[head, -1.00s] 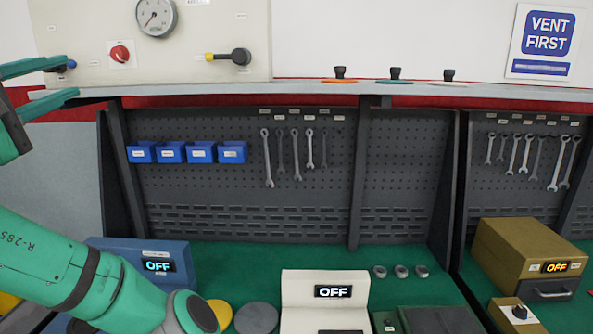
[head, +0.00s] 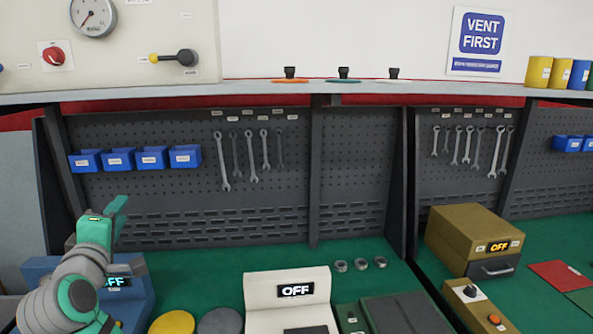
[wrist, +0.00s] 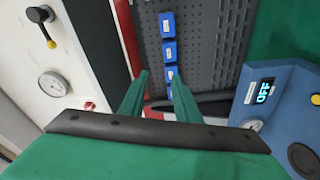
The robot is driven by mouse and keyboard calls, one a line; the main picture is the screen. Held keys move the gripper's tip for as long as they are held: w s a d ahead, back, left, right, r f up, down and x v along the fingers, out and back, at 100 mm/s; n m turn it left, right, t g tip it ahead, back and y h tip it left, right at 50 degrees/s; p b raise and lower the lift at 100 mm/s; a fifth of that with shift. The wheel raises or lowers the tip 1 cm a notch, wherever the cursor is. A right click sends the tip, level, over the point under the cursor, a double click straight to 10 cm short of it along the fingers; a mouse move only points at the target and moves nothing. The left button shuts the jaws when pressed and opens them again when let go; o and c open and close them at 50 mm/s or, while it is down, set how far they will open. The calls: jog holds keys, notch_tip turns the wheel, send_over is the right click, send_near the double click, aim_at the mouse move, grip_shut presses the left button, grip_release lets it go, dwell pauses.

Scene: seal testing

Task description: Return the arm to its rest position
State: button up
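My green gripper (head: 116,218) shows at the lower left of the head view, above the blue box with an OFF display (head: 133,290). My folded arm partly hides that box. In the wrist view my gripper (wrist: 160,82) has its two green fingers apart, with nothing held between them. Beyond the fingertips are small blue bins (wrist: 169,50) on the pegboard and, to the right, the same blue box (wrist: 265,120).
A pegboard (head: 180,215) with wrenches stands behind the green bench. A white OFF unit (head: 288,312) is at front centre, a brown OFF box (head: 470,235) at right. A shelf (head: 360,95) crosses above. The bench between white unit and pegboard is mostly clear.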

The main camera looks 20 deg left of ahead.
jog(key=w+d+f+m, duration=0.15)
jog(key=d+f, duration=0.35)
jog(key=f, duration=0.5)
jog(key=w+d+f+m+h, duration=0.1)
jog(key=d+f+m, duration=0.2)
jog(key=d+f, duration=0.45)
jog(key=w+d+f+m, duration=0.2)
jog(key=d+f, duration=0.1)
jog(key=f, duration=0.8)
jog(key=s+d+f+m+h, duration=0.2)
jog(key=s+d+f+m, duration=0.15)
jog(key=d+f, duration=0.6)
jog(key=s+d+f+m+h, duration=0.25)
jog(key=s+d+f, duration=0.25)
jog(key=s+d, duration=0.3)
jog(key=s+d+f+m+h, duration=0.1)
jog(key=s+d+f+m, duration=0.4)
jog(key=d, duration=0.5)
jog(key=s+d+r+m+h, duration=0.1)
jog(key=s+d+m, duration=0.1)
jog(key=s+d, duration=0.3)
jog(key=s+d+r+m+h, duration=0.2)
jog(key=s+d, duration=0.4)
jog(key=s, duration=0.7)
jog(key=shift+d+r, duration=0.15)
jog(key=shift+r, duration=0.15)
jog(key=shift+h, duration=0.25)
